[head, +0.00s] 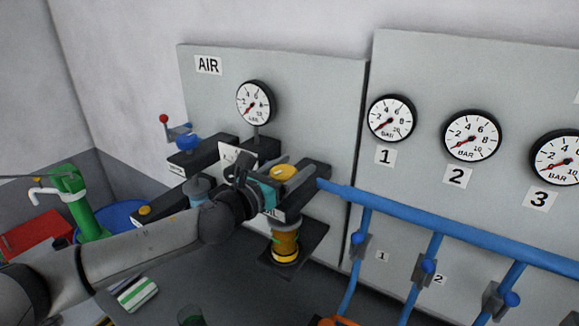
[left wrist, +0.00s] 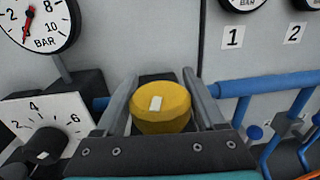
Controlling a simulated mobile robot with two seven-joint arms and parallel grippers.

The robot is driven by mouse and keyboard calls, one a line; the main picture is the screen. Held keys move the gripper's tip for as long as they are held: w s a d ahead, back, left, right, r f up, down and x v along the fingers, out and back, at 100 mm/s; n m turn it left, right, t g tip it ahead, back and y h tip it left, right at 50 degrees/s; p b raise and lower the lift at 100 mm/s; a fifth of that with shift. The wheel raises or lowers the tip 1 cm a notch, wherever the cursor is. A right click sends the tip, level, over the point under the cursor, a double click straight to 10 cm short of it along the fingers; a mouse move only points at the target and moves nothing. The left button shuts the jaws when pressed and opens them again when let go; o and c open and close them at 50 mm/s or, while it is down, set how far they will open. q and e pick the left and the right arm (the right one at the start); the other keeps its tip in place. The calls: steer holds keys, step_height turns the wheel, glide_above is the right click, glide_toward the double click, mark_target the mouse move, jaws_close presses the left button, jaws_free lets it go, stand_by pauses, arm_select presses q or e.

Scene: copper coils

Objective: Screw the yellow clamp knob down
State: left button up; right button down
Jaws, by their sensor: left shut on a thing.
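The yellow clamp knob (head: 284,173) sits on top of a dark block on the AIR panel, with a white mark on its top face. In the left wrist view the knob (left wrist: 160,112) lies between the two grey fingers of my left gripper (left wrist: 160,90), one finger on each side. The left gripper (head: 288,176) is shut on the knob, reaching in from the left in the head view. The fingers hide the sides of the knob, and its thread is not visible. My right gripper is not in view.
An amber bowl (head: 285,245) hangs below the block. A blue pipe (head: 420,220) runs right from it, with several branches and blue valves. A gauge (head: 255,102) is above, and a dial plate (left wrist: 45,120) with a black knob is close on the left.

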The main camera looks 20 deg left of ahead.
mark_target(284, 180)
arm_select(q)
steer(key=m+h+b, duration=0.1)
steer(key=h, duration=0.1)
steer(key=shift+d+f+m+g+h, duration=0.1)
steer(key=shift+f+m+g+h, duration=0.05)
steer(key=shift+m+g+h, duration=0.2)
steer(key=m+g+h+b, duration=0.2)
steer(key=h+b, duration=0.1)
steer(key=d+m+g+h+b, duration=0.1)
steer(key=m+g+h+b, duration=0.2)
steer(key=b, duration=0.1)
steer(key=s+m+g+h+b, duration=0.1)
steer(key=m+g+h+b, duration=0.2)
steer(key=shift+s+d, duration=0.1)
steer(key=shift+d, duration=0.2)
steer(key=m+g+h+b, duration=0.1)
steer(key=g, duration=0.1)
steer(key=m+g+b, duration=0.1)
steer(key=shift+s+d+m+g+h+b, duration=0.15)
steer(key=shift+s+m+g+h+b, duration=0.15)
steer(key=shift+g+h+b, duration=0.1)
steer(key=shift+s+m+g+h+b, duration=0.25)
steer(key=shift+m+g+b, duration=0.55)
steer(key=shift+g, duration=0.45)
steer(key=shift+s+r+m+g, duration=0.1)
steer(key=shift+r+m+g, duration=0.15)
steer(key=shift+g, duration=0.15)
steer(key=o, duration=1.3)
steer(key=shift+f, duration=0.1)
steer(key=shift+o, duration=0.2)
